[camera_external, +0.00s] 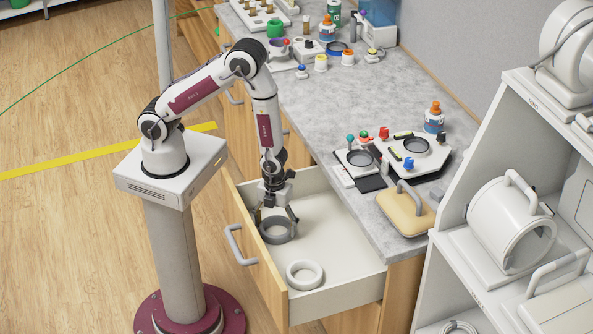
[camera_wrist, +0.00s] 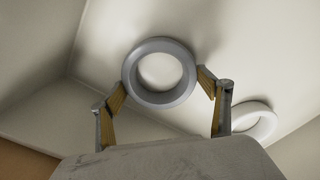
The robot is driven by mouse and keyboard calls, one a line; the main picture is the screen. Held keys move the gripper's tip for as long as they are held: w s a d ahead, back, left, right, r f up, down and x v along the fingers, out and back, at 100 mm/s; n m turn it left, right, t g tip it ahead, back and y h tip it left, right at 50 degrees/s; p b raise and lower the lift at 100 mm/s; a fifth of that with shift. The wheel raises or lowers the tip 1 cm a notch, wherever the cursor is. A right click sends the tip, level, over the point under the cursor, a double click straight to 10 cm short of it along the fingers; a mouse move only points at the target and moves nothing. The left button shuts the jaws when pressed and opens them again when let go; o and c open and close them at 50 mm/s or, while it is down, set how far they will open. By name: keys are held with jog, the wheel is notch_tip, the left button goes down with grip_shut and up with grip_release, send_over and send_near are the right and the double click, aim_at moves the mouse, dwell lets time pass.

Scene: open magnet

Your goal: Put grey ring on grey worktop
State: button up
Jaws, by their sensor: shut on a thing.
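The grey ring (camera_external: 277,239) is in the open drawer, near its front left corner. My gripper (camera_external: 277,218) reaches down into the drawer and is shut on the grey ring, with a finger on either side. In the wrist view the grey ring (camera_wrist: 160,97) sits between the two fingertips (camera_wrist: 161,88). I cannot tell whether the ring touches the drawer floor. The grey worktop (camera_external: 340,105) is behind and right of the drawer, higher than it.
A white ring (camera_external: 305,284) lies in the drawer (camera_external: 336,302), right of the grey ring. Devices with colored knobs (camera_external: 408,147) and a tan handled block (camera_external: 404,210) occupy the worktop's near end. The worktop's middle is clear. A white shelf unit (camera_external: 451,240) stands at right.

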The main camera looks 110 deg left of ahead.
jog(key=shift+r, duration=0.15)
notch_tip(320, 180, up, 10)
dwell(1.1)
jog(key=shift+n, duration=0.3)
dwell(0.7)
jog(key=w+d+r+n, duration=0.4)
jog(key=w+r+n, duration=0.1)
jog(key=n, duration=1.2)
jog(key=shift+d+r, duration=0.35)
jog(key=shift+r, duration=0.55)
